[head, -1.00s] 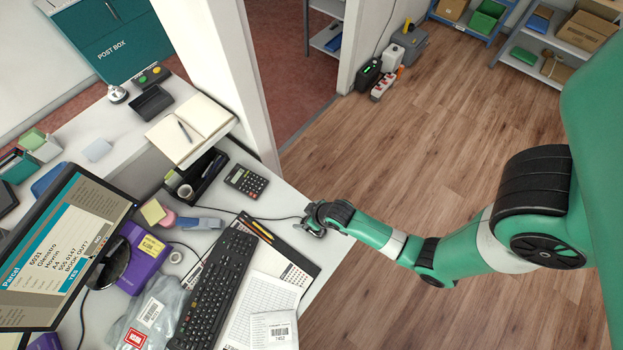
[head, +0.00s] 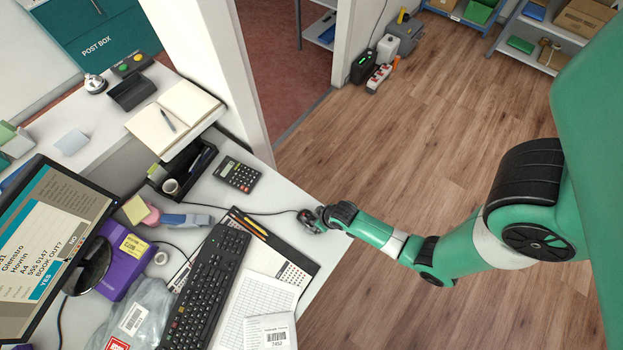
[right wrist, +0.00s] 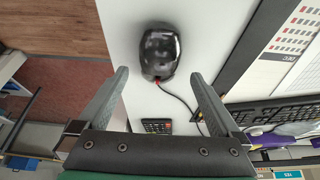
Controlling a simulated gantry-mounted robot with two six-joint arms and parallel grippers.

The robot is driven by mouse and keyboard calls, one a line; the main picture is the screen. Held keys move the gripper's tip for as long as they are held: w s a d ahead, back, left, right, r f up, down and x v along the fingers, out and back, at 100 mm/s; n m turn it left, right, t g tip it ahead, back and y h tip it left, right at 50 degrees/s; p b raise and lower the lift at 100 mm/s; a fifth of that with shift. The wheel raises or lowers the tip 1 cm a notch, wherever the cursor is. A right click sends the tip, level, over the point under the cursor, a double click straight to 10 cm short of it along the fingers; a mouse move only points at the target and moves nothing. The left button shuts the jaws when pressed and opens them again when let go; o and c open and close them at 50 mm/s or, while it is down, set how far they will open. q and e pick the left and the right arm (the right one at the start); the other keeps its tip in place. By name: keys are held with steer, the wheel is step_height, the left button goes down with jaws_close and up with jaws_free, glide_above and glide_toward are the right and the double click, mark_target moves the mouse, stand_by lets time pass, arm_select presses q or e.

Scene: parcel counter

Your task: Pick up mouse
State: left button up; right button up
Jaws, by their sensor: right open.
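The black mouse (right wrist: 160,52) lies on the white counter, its cable leading from a red-lit end. In the right wrist view it is ahead of my right gripper (right wrist: 158,73), with its near end between the two fingertips in the picture. The fingers are spread apart and nothing is held between them. In the head view the mouse (head: 309,221) sits near the counter's right edge, partly hidden by my right gripper (head: 322,218). I cannot tell whether the fingers touch it. My left gripper is not in view.
A calculator (head: 238,173), a keyboard (head: 208,290) and a desk pad with papers (head: 258,305) lie left of the mouse. A monitor (head: 45,240) stands at far left. The mouse cable (head: 262,213) crosses the counter. Open wooden floor (head: 420,150) lies to the right.

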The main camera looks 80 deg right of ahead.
mark_target(313, 221)
steer(key=b+x, duration=0.1)
steer(key=x, duration=0.1)
steer(key=b+x, duration=0.2)
steer(key=shift+s+f, duration=0.15)
steer(key=shift+f, duration=0.25)
steer(key=shift+d+f, duration=0.1)
